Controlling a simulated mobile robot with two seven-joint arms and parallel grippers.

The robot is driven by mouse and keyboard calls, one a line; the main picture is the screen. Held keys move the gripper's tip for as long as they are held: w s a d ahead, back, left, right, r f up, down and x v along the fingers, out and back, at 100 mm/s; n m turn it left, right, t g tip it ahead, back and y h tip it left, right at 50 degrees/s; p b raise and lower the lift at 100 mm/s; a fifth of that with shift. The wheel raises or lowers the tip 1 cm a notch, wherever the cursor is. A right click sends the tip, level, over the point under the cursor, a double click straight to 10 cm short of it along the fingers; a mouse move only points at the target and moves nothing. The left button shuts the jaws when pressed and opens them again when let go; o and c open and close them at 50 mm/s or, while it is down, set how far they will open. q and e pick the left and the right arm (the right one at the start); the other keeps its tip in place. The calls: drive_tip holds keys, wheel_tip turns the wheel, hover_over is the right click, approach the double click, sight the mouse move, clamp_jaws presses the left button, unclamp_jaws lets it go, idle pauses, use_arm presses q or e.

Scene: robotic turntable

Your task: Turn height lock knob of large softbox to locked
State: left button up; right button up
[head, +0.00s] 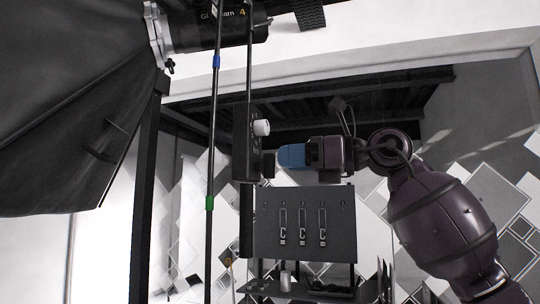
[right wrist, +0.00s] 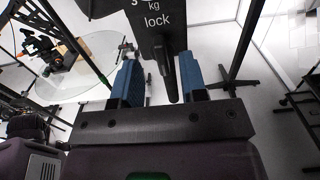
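The large softbox (head: 60,100) fills the upper left of the head view. A black box (head: 242,145) is on its upright stand, with a white knob (head: 261,128) and a black knob (head: 268,165) below it on the right side. My right gripper (head: 285,157) points left at the black knob, its blue fingertips close by. In the right wrist view, the box (right wrist: 158,22) reads "kg lock", and a dark narrow knob or lever (right wrist: 171,80) reaches between my open fingers (right wrist: 160,82). A gap shows on its left; contact on its right is unclear. My left gripper is out of view.
A dark panel (head: 305,222) with several slots stands below my right gripper. Thin poles (head: 214,130) run upright left of the box. The right wrist view shows a round glass top (right wrist: 85,68) at left and a dark stand (right wrist: 235,85) at right.

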sight(270, 160)
drive_tip(key=shift+p+x, duration=0.45)
drive_tip(key=shift+x, duration=1.85)
drive_tip(key=shift+c, duration=0.4)
drive_tip(key=c, duration=0.5)
